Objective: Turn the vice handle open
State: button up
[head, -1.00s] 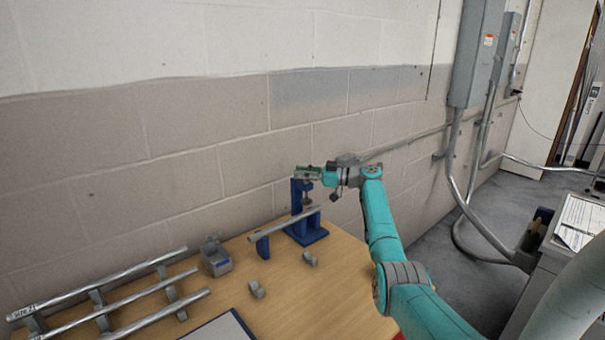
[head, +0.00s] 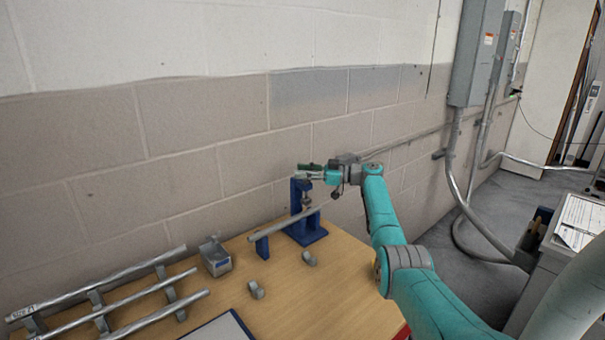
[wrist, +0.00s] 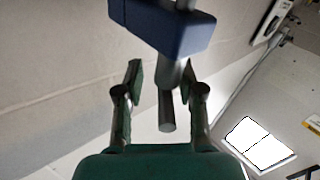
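The blue vice (head: 308,234) stands upright at the table's far edge, with a grey pipe (head: 282,227) running through it. In the wrist view the vice's blue top block (wrist: 165,27) is at the top, and the grey handle (wrist: 167,112) sticks out below it between my fingers. My gripper (head: 306,173) is at the top of the vice. In the wrist view my gripper's two fingers (wrist: 162,82) stand apart on either side of the handle. A clear gap shows on the left; contact on the right is unclear.
A blue support (head: 262,247) bears the pipe's left end. Small grey fittings (head: 256,290) and a grey box (head: 215,258) sit on the wooden table (head: 325,290). A pipe rack (head: 97,299) is at left. The block wall (head: 180,175) is close behind the vice.

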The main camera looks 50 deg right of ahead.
jog(key=shift+a, duration=0.2)
jog(key=v, duration=0.7)
jog(key=shift+d, duration=0.15)
jog(key=shift+s, duration=0.15)
